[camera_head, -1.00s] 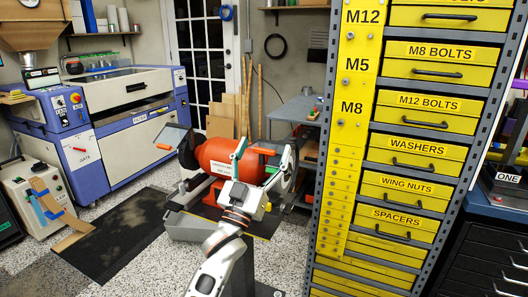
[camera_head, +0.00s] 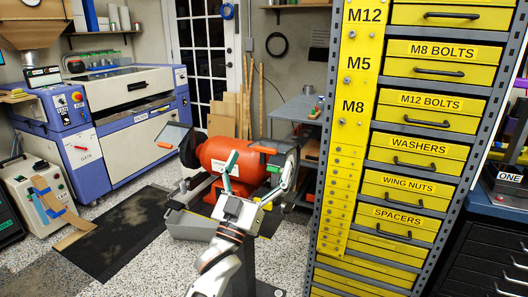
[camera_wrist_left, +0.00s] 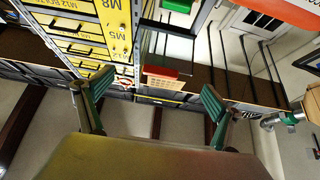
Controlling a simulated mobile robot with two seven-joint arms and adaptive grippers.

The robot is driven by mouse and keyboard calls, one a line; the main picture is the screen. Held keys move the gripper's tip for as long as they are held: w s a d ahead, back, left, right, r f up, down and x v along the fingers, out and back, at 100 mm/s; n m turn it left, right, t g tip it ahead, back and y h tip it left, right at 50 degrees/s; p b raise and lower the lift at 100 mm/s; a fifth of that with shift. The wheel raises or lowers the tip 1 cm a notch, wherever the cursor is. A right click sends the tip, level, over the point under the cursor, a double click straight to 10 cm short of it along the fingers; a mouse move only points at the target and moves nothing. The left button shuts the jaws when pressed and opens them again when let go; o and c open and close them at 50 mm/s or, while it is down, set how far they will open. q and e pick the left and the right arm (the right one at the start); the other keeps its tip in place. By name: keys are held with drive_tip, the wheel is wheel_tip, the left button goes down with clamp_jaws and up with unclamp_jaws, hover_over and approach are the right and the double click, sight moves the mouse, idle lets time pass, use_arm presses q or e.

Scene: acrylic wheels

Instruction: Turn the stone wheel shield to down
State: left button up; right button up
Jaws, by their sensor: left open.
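The red bench grinder (camera_head: 228,153) stands in the middle of the head view. An orange tab (camera_head: 263,150) shows at the right end, by a dark grey wheel (camera_head: 290,160); a shield there is hard to make out. I cannot tell which wheel is stone. My left gripper (camera_head: 258,172) is open and in front of the grinder's right half, its green-padded fingers apart. In the left wrist view the fingers (camera_wrist_left: 152,92) are spread, with nothing held. My right gripper is out of view.
A tall yellow drawer cabinet (camera_head: 410,150) stands close on the right. A blue and white machine (camera_head: 135,105) is at the left. A grey workbench (camera_head: 295,112) is behind the grinder. A black mat (camera_head: 110,240) lies on the speckled floor.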

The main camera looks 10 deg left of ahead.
use_arm(q)
drive_tip(key=v, duration=0.8)
drive_tip(key=shift+f, duration=0.1)
drive_tip(key=shift+c, duration=0.4)
drive_tip(key=shift+r, duration=0.2)
drive_tip(key=c, duration=0.6)
drive_tip(key=shift+y, duration=0.5)
drive_tip(key=r+p, duration=0.2)
drive_tip(key=r, duration=0.1)
drive_tip(key=r+p, duration=0.3)
drive_tip(key=r, duration=0.1)
drive_tip(key=a+r+p, duration=0.1)
drive_tip(key=r+p, duration=0.1)
drive_tip(key=r, duration=0.1)
drive_tip(key=shift+s+r, duration=0.3)
clamp_jaws()
drive_tip(key=r+g+p, duration=0.1)
drive_tip(key=g+p, duration=0.4)
drive_tip(key=p, duration=0.7)
hover_over(262, 148)
drive_tip(key=s, duration=0.2)
drive_tip(key=shift+d+f+y, duration=0.15)
drive_tip(key=shift+f+y, duration=0.15)
drive_tip(key=shift+f, duration=1.5)
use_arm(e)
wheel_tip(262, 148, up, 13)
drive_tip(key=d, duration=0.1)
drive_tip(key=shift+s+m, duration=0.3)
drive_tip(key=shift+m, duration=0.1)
